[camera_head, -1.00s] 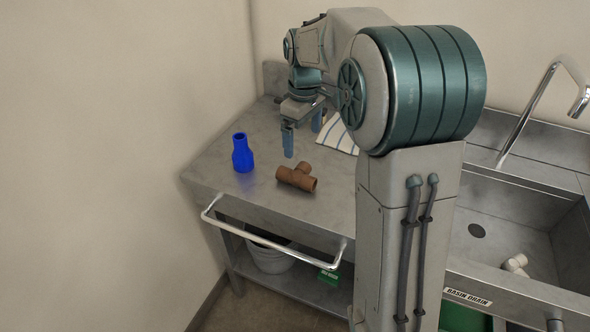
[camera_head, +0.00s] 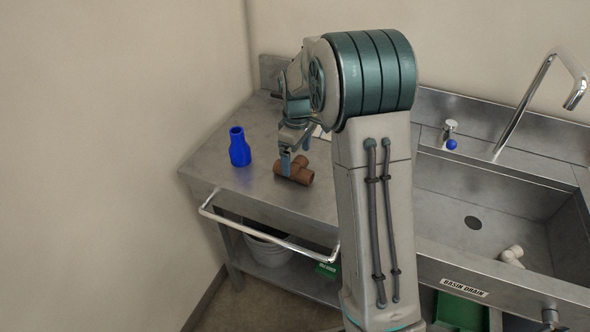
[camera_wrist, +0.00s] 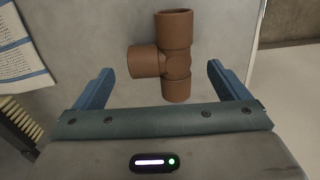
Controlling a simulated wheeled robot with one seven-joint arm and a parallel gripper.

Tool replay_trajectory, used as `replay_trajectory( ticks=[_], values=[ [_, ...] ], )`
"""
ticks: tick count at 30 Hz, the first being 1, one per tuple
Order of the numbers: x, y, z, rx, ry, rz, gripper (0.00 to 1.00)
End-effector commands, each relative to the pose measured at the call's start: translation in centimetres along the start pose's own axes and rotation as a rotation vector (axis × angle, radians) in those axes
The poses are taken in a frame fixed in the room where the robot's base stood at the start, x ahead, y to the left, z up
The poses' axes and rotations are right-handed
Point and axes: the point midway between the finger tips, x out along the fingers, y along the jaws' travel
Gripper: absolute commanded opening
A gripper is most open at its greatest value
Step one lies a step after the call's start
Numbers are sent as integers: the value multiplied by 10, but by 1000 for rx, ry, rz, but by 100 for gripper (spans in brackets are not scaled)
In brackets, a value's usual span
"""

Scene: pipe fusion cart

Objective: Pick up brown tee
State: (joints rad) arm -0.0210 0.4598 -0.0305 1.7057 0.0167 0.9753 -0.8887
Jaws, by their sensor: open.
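The brown tee (camera_head: 297,172) lies on the steel counter (camera_head: 225,178), to the right of the blue reducer-shaped fitting. In the wrist view the brown tee (camera_wrist: 174,58) lies between and a little beyond the fingertips, its side branch pointing left. My gripper (camera_wrist: 158,80) is open and empty, its two blue fingers on either side of the tee with gaps. In the head view my gripper (camera_head: 291,162) is pointed down at the tee, one finger overlapping it in the picture. Whether a finger touches it I cannot tell.
The blue fitting (camera_head: 239,147) stands upright left of the tee. To the right is a sink (camera_head: 480,190) with a white fitting (camera_head: 512,256) and a tap (camera_head: 528,100). A rail (camera_head: 265,238) runs along the counter's front.

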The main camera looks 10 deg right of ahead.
Motion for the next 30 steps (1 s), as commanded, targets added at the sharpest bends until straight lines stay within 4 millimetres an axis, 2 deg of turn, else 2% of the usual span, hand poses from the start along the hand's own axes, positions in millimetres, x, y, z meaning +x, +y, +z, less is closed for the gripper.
replay_trajectory(
  ticks=[6,15,16,21,30],
  values=[
    [32,-2,1,0,-4,-3,95],
    [38,-2,0,0,-1,0,95],
    [38,-2,0,0,-1,0,92],
    [38,-2,0,0,-1,0,45],
    [37,-2,0,0,0,0,45]
  ],
)
